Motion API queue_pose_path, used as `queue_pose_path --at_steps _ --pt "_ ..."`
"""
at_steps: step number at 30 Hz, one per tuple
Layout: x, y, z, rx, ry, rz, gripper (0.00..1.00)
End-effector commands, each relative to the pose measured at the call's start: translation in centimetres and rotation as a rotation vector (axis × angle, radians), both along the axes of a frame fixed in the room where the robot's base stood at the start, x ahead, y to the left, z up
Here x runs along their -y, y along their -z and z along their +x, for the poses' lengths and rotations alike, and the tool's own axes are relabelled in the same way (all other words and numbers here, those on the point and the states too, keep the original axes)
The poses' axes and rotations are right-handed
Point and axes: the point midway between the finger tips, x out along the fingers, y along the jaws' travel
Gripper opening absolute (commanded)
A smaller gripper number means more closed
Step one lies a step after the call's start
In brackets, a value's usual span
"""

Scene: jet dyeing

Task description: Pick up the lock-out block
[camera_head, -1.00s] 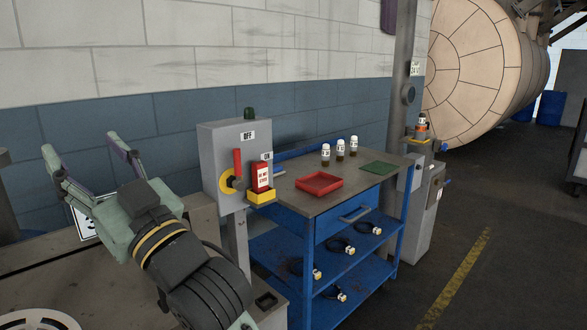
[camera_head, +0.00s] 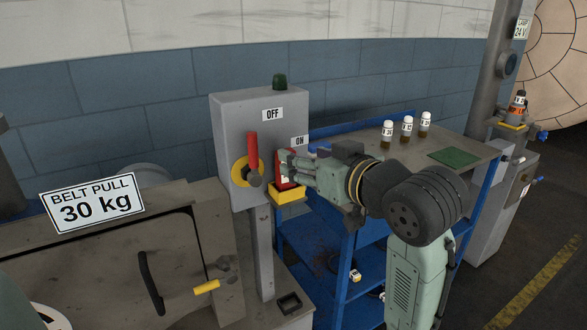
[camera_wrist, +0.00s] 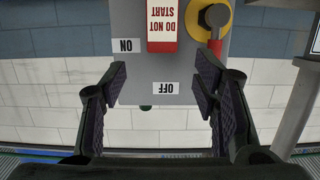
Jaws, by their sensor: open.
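My gripper (camera_head: 290,165) is at the block in the head view. In the wrist view my gripper (camera_wrist: 162,86) is open with nothing between its fingers. The block lies beyond the fingertips, within their sideways span.
The switch box (camera_head: 228,120) has a red lever (camera_head: 252,150) on a yellow disc close beside the block. A "BELT PULL 30 kg" sign (camera_head: 93,202) stands left.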

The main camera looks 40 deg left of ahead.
Motion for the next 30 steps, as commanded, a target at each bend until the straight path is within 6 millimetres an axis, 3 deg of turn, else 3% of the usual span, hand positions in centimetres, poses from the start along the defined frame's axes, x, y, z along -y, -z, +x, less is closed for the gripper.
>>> queue_pose_path --at_steps 18,27,30 --pt "-6.9 1.7 2.5 -0.003 0.000 0.001 0.55" --pt "-7.4 1.9 2.8 0.002 0.002 0.003 0.55" --pt "-7.4 1.9 2.8 0.001 0.001 0.003 0.50"
